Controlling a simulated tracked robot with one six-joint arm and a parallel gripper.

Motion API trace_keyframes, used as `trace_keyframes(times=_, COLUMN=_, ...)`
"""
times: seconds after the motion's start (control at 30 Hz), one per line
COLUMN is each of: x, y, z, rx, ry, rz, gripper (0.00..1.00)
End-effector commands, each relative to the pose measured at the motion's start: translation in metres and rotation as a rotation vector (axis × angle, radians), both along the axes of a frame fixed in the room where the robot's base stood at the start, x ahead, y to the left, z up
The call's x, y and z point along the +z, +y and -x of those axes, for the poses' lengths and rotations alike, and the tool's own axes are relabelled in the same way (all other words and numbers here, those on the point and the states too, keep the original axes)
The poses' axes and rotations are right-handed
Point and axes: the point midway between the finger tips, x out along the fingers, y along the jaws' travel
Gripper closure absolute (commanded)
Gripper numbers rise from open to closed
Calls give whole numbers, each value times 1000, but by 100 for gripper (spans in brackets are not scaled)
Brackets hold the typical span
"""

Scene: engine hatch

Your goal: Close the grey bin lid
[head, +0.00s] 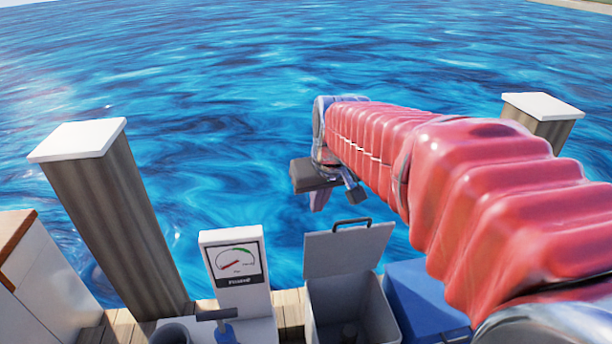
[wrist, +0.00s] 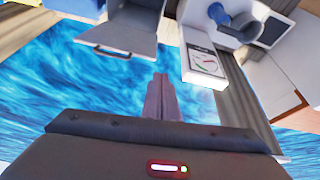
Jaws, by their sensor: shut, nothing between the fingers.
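The grey bin (head: 377,308) stands on the dock with its lid (head: 347,252) open, standing up at the far, water side. The lid has a dark handle (head: 350,223) along its top edge. A small dark object lies inside the bin. My gripper (head: 319,203) is beyond and above the lid, over the water, apart from it. In the wrist view the fingers (wrist: 158,90) are together and empty, and the lid (wrist: 122,30) with its handle (wrist: 104,50) shows ahead, left of them.
A white gauge box (head: 237,275) and a blue-handled fitting (head: 225,331) stand left of the bin. A blue box (head: 425,298) stands close on its right. Two white-capped posts (head: 120,220) (head: 541,118) rise at the dock edge. Open water lies beyond.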

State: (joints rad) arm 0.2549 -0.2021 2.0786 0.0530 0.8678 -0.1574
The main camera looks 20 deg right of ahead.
Motion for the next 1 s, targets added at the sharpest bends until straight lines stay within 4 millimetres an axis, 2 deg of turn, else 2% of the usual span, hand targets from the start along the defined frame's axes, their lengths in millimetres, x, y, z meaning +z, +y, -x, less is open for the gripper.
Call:
trace_keyframes(times=0.2, x=-13, y=-39, z=-33, rx=-31, ry=22, rz=-4, gripper=100)
trace_keyframes(times=0.6, x=-48, y=-117, z=-84, rx=-84, ry=54, rz=-14, gripper=100)
trace_keyframes(times=0.8, x=-72, y=-158, z=-101, rx=-110, ry=68, rz=-21, gripper=100)
trace_keyframes(times=1.0, x=-87, y=-183, z=-110, rx=-123, ry=76, rz=-26, gripper=100)
